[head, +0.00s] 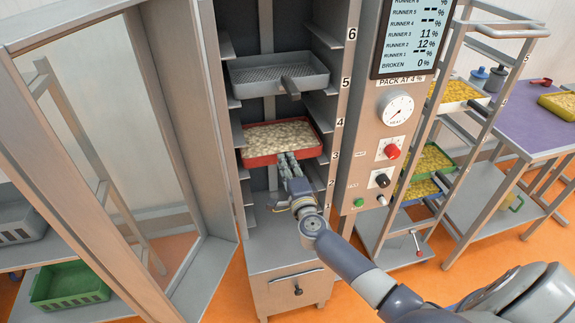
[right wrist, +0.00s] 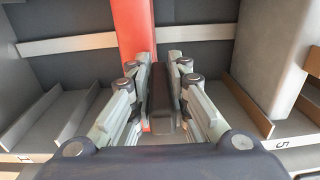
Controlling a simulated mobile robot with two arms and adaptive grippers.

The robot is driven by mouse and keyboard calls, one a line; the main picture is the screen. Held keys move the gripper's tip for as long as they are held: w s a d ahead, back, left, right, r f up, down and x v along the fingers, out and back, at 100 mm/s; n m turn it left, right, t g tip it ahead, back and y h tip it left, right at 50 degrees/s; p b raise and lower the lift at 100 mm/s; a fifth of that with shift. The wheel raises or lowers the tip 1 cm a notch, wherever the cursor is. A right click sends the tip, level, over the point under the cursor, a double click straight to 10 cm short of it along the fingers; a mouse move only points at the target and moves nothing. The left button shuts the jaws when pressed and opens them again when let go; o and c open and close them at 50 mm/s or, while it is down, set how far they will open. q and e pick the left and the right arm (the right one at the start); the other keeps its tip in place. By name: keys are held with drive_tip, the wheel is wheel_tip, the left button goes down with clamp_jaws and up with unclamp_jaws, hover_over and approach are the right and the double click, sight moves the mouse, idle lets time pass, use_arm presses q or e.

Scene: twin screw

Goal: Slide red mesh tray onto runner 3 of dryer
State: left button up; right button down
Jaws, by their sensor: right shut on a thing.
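The red mesh tray (head: 262,160), filled with pale pieces, is inside the open dryer (head: 348,110), about level with the runner marked 3. Whether it rests on both runners cannot be told. My right gripper (head: 286,162) is at the tray's front from below and is shut on its handle. In the right wrist view the fingers (right wrist: 161,95) close on the dark handle (right wrist: 161,98), with part of the red tray (right wrist: 134,30) behind. My left gripper is out of view.
A grey mesh tray (head: 255,85) with a dark handle sits above, near runner 5. The dryer door (head: 100,140) stands open at left. The control panel (head: 390,150) is at right. A rack with green and yellow trays (head: 428,163) stands farther right.

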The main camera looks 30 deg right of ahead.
drive_tip(key=shift+f+b, duration=0.35)
drive_tip(key=shift+b, duration=0.05)
idle(0.5)
drive_tip(key=c, duration=1.4)
unclamp_jaws()
drive_tip(key=shift+c, duration=0.2)
drive_tip(key=shift+s+f, duration=0.1)
drive_tip(key=shift+f, duration=0.15)
drive_tip(key=v, duration=1.2)
